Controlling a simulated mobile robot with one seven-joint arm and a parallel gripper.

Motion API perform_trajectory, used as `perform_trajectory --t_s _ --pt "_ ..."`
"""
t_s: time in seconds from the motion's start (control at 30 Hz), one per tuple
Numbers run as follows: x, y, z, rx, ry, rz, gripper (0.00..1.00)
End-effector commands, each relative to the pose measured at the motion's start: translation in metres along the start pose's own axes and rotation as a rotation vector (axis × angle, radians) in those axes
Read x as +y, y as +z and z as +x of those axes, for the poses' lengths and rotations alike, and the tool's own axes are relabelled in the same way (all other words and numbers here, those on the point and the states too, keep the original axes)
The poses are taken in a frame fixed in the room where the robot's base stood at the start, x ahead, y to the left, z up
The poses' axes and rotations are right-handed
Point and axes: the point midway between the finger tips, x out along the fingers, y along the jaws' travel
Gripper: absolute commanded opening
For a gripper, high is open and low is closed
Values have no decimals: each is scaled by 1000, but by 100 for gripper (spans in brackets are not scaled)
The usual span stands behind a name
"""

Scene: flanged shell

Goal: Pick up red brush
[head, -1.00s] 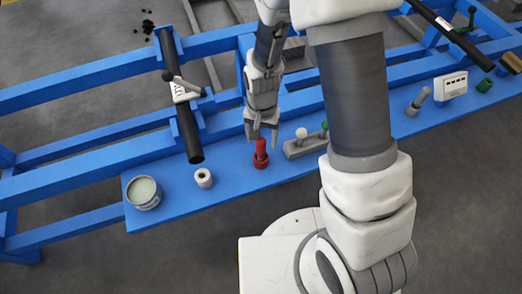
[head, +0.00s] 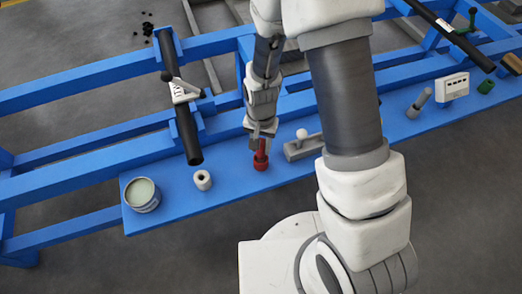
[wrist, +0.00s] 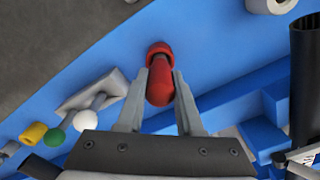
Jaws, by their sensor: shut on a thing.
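The red brush (head: 261,160) stands upright on the blue shelf (head: 225,194), its wider red base at the bottom. My gripper (head: 261,138) has come down over its upper part from above. In the wrist view the red brush (wrist: 160,88) lies between the two grey fingers of my gripper (wrist: 161,84), which are shut on it. Its base shows beyond the fingertips and appears to be still on the blue surface.
A white roll (head: 203,180) and an open tin (head: 142,194) stand to the left. A black tube (head: 188,135) lies over the frame. A grey block with a white knob (head: 302,134) is close on the right.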

Motion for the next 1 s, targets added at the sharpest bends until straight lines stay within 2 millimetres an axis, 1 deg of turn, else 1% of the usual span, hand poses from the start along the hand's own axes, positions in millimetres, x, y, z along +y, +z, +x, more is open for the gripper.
perform_trajectory --t_s 0.17,0.27,0.37,0.6,0.7,0.83,1.0 --pt "0 0 -1 0 0 0 0" --pt "0 0 -9 2 -1 0 0" --pt "-1 -1 -25 3 -2 -1 0" --pt "-1 -1 -74 4 -3 0 0" --pt "0 -1 -88 3 -2 0 0" --pt "0 0 -99 2 -1 0 0" --pt "0 0 -101 0 0 0 0"
